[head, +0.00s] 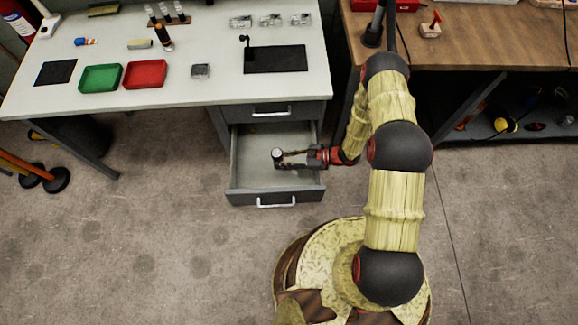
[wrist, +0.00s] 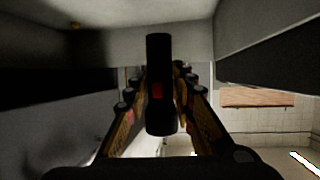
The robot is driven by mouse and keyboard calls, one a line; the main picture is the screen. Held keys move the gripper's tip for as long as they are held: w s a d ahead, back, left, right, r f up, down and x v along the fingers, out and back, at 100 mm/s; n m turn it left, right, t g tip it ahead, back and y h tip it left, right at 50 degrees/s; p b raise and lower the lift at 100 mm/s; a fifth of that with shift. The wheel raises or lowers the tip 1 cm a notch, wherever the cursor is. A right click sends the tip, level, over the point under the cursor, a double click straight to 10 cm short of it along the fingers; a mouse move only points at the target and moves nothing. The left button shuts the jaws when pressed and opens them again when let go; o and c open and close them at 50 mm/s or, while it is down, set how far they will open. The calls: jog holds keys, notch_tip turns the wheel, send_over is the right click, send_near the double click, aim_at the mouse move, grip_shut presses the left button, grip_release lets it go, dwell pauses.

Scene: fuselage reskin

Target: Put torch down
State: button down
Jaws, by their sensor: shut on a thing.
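The torch (wrist: 159,85) shows in the wrist view as a dark cylinder with a small red mark, between the two fingers of my gripper (wrist: 160,105). My gripper is shut on it. In the head view the torch (head: 277,153) is seen from above as a small round end at the fingertips, and my gripper (head: 290,158) reaches in from the right. Both are over the open lower drawer (head: 240,185) of the white workbench. I cannot tell whether the torch touches the drawer bottom.
The white bench top (head: 205,95) holds a green tray (head: 100,78), a red tray (head: 145,74), a black mat (head: 275,59) and small items. A closed drawer (head: 270,111) is above the open one. A wooden bench (head: 480,45) stands at right.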

jog(key=d+f, duration=0.1)
jog(key=f, duration=0.1)
jog(key=f+b, duration=0.1)
jog(key=f, duration=0.1)
jog(key=d+f+b, duration=0.1)
jog(key=f, duration=0.1)
jog(key=shift+w+d+f, duration=0.1)
jog(key=shift+w+d, duration=0.05)
jog(key=shift+d, duration=0.15)
